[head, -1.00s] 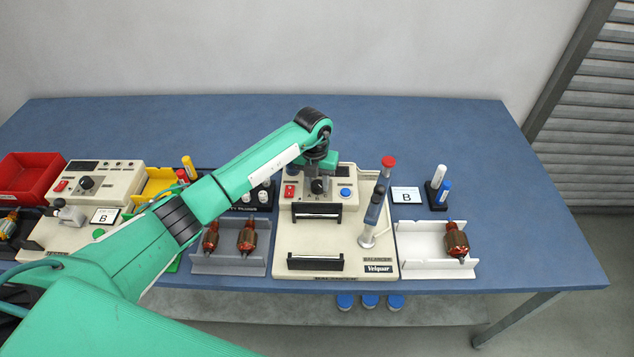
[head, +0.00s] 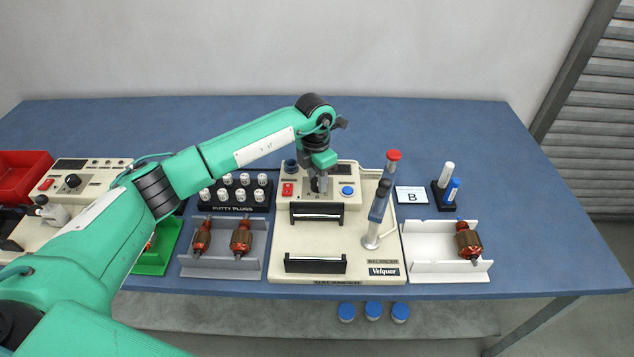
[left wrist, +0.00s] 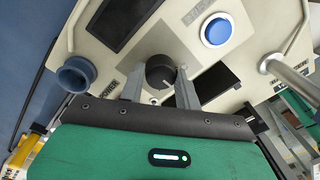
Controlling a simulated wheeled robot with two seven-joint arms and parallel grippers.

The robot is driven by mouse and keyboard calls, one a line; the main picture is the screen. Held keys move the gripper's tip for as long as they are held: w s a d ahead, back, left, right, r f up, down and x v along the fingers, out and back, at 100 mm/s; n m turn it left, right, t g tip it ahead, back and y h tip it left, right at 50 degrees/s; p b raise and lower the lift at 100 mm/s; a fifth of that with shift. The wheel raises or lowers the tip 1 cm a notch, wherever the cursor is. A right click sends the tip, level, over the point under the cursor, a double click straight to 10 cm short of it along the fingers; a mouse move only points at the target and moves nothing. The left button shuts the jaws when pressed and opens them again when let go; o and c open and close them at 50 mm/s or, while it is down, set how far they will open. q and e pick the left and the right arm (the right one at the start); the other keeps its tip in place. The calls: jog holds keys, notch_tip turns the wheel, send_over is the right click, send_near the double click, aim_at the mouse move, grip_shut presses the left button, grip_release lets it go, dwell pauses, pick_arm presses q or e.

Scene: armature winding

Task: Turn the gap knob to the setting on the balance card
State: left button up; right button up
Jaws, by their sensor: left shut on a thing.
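The balancer (head: 280,235) is a cream machine in the middle of the table. The gap knob (left wrist: 160,70) is a round black knob on its panel, between the two grey fingers in the left wrist view. My left gripper (head: 318,184) reaches down over the panel and is shut on the knob. It also shows in the left wrist view (left wrist: 159,88). The knob is mostly hidden in the head view, and I cannot read its setting. The balance card (head: 411,195) is white with a letter B and stands right of the balancer. My right gripper is not in view.
A blue button (left wrist: 216,30) and a dark display (left wrist: 122,22) are close to the fingers. A red-topped post (head: 393,157) and a tilted grey-blue handle (head: 378,210) stand at the balancer's right. A white tray (head: 420,268) holds an armature. The table's back is clear.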

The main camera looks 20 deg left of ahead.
aim_at(316, 179)
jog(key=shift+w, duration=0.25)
pick_arm(q)
jog(key=o, duration=1)
jog(key=shift+c, duration=0.2)
jog(key=shift+r, duration=0.1)
jog(key=shift+w+r, duration=0.1)
jog(key=shift+r, duration=0.15)
notch_tip(316, 179, up, 13)
jog(key=b, duration=0.2)
jog(key=shift+w+a, duration=0.2)
jog(key=shift+a, duration=0.05)
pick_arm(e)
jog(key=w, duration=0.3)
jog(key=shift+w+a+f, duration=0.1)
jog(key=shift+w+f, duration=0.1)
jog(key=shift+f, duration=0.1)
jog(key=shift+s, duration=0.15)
